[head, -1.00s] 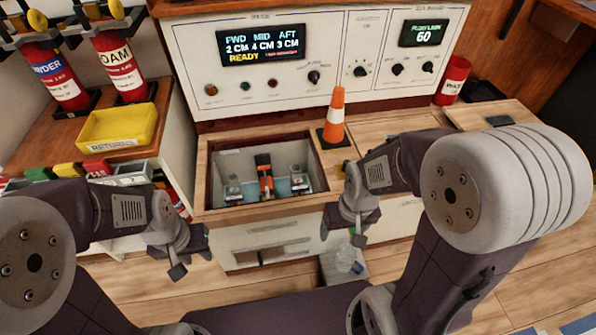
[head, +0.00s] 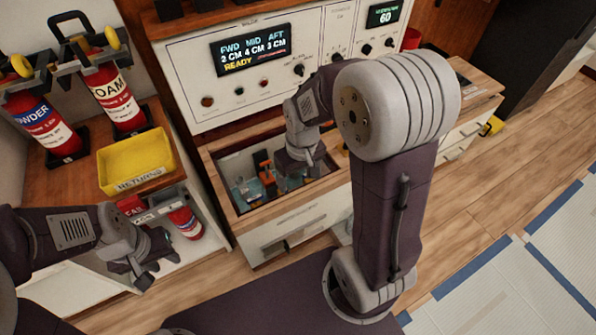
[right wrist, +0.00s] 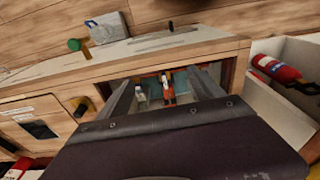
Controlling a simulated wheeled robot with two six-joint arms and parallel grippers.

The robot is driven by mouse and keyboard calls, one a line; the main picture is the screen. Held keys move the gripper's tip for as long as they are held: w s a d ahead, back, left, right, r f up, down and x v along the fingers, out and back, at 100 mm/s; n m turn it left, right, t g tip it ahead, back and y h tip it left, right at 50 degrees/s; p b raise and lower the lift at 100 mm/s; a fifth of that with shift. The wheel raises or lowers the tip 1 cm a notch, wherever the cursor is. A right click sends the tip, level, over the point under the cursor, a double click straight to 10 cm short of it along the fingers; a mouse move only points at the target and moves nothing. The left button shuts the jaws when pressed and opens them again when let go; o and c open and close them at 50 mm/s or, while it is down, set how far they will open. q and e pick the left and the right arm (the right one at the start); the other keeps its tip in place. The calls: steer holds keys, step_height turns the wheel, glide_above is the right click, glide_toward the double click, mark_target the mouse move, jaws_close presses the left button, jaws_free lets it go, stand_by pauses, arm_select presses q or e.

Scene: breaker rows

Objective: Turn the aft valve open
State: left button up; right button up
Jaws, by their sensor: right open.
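An open recessed well (head: 222,165) in the counter holds small valve-like fittings. An orange-and-black upright piece (head: 264,170) stands in it, and a pale fitting with blue (head: 250,192) sits to its left. I cannot tell which fitting is the aft valve. My right gripper (head: 303,172) is over the right part of the well and hides what is there. In the right wrist view my right gripper (right wrist: 165,92) is open, with the orange piece (right wrist: 167,86) and a white fitting (right wrist: 140,96) between its fingers, beyond them. My left gripper (head: 143,275) hangs left of the well, apart from it.
A display (head: 250,52) reading FWD, MID, AFT and READY is on the panel behind the well. A yellow returns tray (head: 137,160) and fire extinguishers (head: 112,95) stand at left. My right arm hides most of the orange cone. Open floor (head: 480,190) lies at right.

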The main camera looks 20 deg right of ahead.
steer(key=w+d+f+g, duration=0.1)
steer(key=w+d+f, duration=0.7)
steer(key=w+d, duration=0.3)
steer(key=f+b, duration=0.2)
steer(key=f, duration=0.1)
steer(key=f+b, duration=0.2)
steer(key=f, duration=0.1)
steer(key=a+f+b, duration=0.1)
steer(key=f+b, duration=0.2)
steer(key=shift+w+a, duration=0.1)
steer(key=shift+w, duration=0.25)
steer(key=shift+r, duration=0.2)
steer(key=c, duration=1.4)
